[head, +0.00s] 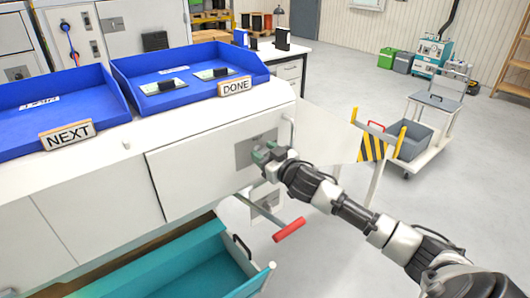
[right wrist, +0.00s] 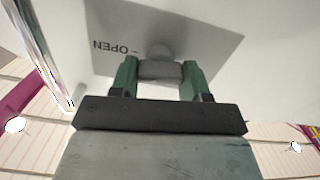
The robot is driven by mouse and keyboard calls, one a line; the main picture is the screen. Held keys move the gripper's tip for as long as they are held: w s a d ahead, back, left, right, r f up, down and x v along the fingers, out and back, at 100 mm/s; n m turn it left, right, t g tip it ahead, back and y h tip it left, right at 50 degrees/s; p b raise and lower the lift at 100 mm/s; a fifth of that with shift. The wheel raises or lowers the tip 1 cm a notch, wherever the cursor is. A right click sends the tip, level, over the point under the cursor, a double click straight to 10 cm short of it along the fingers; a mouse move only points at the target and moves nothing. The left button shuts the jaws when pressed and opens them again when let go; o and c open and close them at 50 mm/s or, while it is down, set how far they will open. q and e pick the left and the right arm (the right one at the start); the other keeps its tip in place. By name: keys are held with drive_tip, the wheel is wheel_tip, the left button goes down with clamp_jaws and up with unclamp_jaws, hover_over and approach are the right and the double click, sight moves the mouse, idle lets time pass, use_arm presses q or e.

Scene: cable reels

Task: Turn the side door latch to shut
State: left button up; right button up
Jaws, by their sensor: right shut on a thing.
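My right gripper (head: 266,157) has its green fingers at the grey latch plate (head: 243,152) on the white side door (head: 190,175). In the right wrist view the two green fingers (right wrist: 160,78) are shut on the grey latch handle (right wrist: 158,70), which lies crosswise between them. The plate (right wrist: 215,45) behind it carries the word OPEN, upside down in this view. Other marks on the plate are hidden or out of view. My left gripper is not in view.
A red-handled lever (head: 289,230) sticks out below my right gripper. A teal drawer (head: 195,268) stands open at the bottom. Blue trays (head: 120,92) with NEXT and DONE signs sit on the counter. A white panel (head: 325,130) and a cart (head: 415,150) stand to the right.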

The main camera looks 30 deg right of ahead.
drive_tip(key=n+p, duration=0.1)
drive_tip(key=n, duration=0.2)
drive_tip(key=shift+n, duration=0.3)
drive_tip(key=n, duration=0.4)
drive_tip(key=shift+a+n+p, duration=0.15)
drive_tip(key=shift+n+p, duration=0.15)
drive_tip(key=shift+p, duration=0.05)
drive_tip(key=n, duration=0.4)
drive_tip(key=shift+f, duration=0.15)
drive_tip(key=shift+f+n+p, duration=0.1)
drive_tip(key=shift+n+p, duration=0.2)
drive_tip(key=shift+n, duration=1.9)
drive_tip(key=o, duration=0.9)
